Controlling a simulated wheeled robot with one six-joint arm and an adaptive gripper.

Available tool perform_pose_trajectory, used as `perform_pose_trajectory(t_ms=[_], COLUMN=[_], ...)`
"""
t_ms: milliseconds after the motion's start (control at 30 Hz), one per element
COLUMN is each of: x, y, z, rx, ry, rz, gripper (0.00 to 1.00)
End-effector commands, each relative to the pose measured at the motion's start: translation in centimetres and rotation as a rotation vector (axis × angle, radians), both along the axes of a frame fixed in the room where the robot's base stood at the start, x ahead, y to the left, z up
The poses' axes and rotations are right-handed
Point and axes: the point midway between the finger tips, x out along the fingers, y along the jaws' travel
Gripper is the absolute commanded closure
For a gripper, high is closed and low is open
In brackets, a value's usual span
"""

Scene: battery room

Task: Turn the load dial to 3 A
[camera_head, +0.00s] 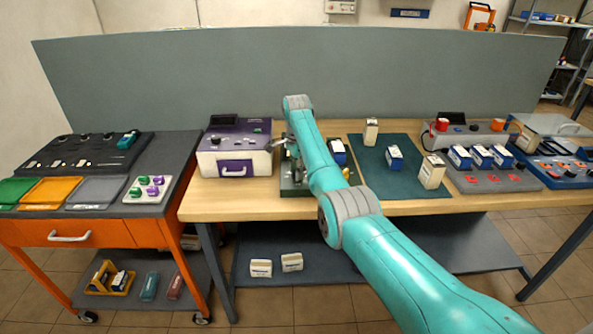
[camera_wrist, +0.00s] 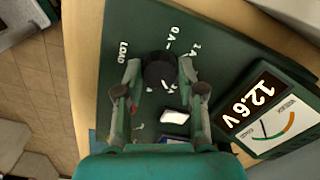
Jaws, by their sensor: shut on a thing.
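The load dial (camera_wrist: 160,72) is a round black knob on a dark green tester panel (camera_wrist: 130,30) in the wrist view. The label LOAD stands to its left; 0 A and another small mark, hard to read, stand beyond it. My gripper (camera_wrist: 161,74) has one fingertip on each side of the knob and is shut on it. Which mark the dial points to cannot be made out. A display (camera_wrist: 250,102) reads 12.6 V beside a needle meter (camera_wrist: 272,124). In the head view my arm mostly hides the green tester (camera_head: 295,192), and the dial cannot be seen.
A purple and white device (camera_head: 235,150) stands left of the tester. A grey divider (camera_head: 200,75) runs behind the bench.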

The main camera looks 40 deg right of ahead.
Motion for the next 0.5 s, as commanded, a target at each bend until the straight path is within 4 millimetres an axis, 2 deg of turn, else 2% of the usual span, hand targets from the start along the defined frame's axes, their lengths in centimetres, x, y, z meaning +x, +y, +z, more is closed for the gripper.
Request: perform_pose_trajectory(t_ms=[267,300,367,500], x=[0.02,0.02,0.02,0.01], y=[0.0,0.0,0.0,0.0], z=[0.01,0.01,0.01,0.01], rx=[0.0,0.0,0.0,0.0], ry=[-0.001,-0.001,-0.001,-0.001], rz=[0.001,0.001,0.001,0.001], gripper=[0.96,0.52,0.37,0.36])
